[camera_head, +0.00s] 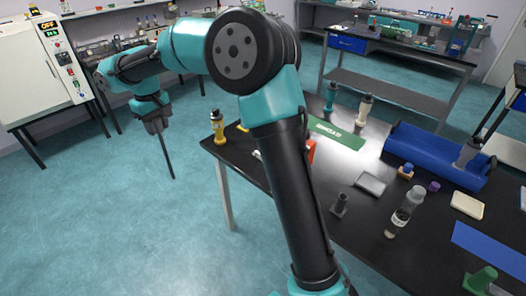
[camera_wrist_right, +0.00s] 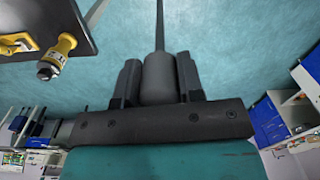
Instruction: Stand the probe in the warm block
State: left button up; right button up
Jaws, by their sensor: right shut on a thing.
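My right gripper (camera_head: 153,113) is at the upper left in the head view, out over the floor and beyond the table's left edge. It is shut on the probe (camera_head: 166,150), whose thin dark rod points down in the head view. In the right wrist view the probe's thick grey handle (camera_wrist_right: 159,80) sits between the two dark fingers, and its rod runs to the top edge. I cannot tell for certain which thing is the warm block; a small dark block-like piece (camera_head: 340,204) stands on the table. My left gripper is not in view.
The black table (camera_head: 300,190) bears a blue trough (camera_head: 435,155), a green mat (camera_head: 335,134), a clear bottle (camera_head: 404,212) and a yellow bottle (camera_head: 217,127) near its left corner. A white oven-like cabinet (camera_head: 30,75) stands at the left. Open floor surrounds the probe.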

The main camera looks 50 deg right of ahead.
jog(key=s+d+r+n, duration=0.1)
jog(key=s+d, duration=0.1)
jog(key=d, duration=1)
jog(key=s+d+r+n, duration=0.1)
jog(key=s+d, duration=0.2)
jog(key=d, duration=1)
jog(key=s+d+r+n, duration=0.1)
jog(key=s+d, duration=0.1)
jog(key=d, duration=1.1)
jog(key=shift+s+n, duration=0.25)
jog(key=shift+n, duration=0.05)
notch_tip(320, 180, down, 6)
jog(key=shift+f, duration=0.15)
jog(key=shift+f, duration=1.95)
